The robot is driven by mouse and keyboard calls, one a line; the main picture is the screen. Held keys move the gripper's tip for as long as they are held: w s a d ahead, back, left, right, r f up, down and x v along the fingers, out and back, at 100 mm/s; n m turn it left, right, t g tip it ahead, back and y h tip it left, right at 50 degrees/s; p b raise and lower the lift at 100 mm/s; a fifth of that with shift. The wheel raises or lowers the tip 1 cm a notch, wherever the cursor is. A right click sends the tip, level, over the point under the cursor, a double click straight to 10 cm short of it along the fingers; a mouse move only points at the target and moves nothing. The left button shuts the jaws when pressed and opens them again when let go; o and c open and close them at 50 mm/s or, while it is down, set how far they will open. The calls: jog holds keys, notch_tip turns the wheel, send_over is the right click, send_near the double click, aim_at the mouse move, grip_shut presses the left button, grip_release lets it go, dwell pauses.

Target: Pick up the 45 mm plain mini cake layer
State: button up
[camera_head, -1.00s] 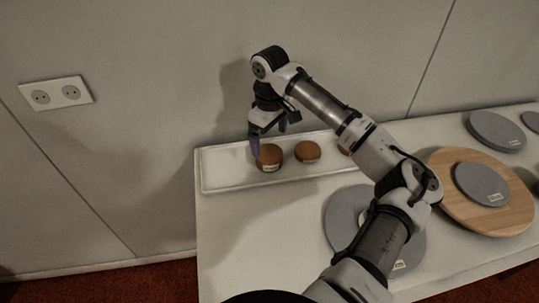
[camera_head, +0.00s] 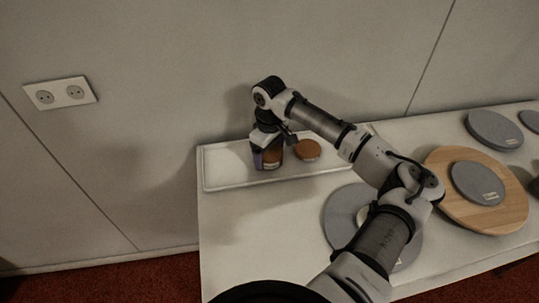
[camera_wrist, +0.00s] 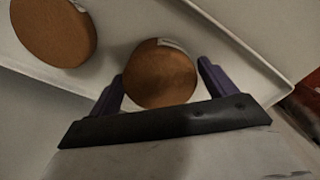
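A brown round cake layer (camera_head: 272,158) is at the left of the row on the white tray (camera_head: 222,172). It also shows in the wrist view (camera_wrist: 160,75), with a pale label on its edge. My gripper (camera_head: 268,164) is lowered over it from above. In the wrist view, the purple fingers of my gripper (camera_wrist: 160,84) stand on either side of the layer, with small gaps showing. A second brown layer (camera_head: 307,150) lies just to the right on the tray, and shows in the wrist view (camera_wrist: 55,30) at upper left. The label sizes are unreadable.
A grey turntable disc (camera_head: 340,213) lies in front, partly behind my arm. A wooden round board (camera_head: 440,190) with a grey disc (camera_head: 477,183) is to the right, and another grey disc (camera_head: 494,129) lies behind it. The wall stands close behind the tray. The tray's left part is clear.

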jog(key=c, duration=0.7)
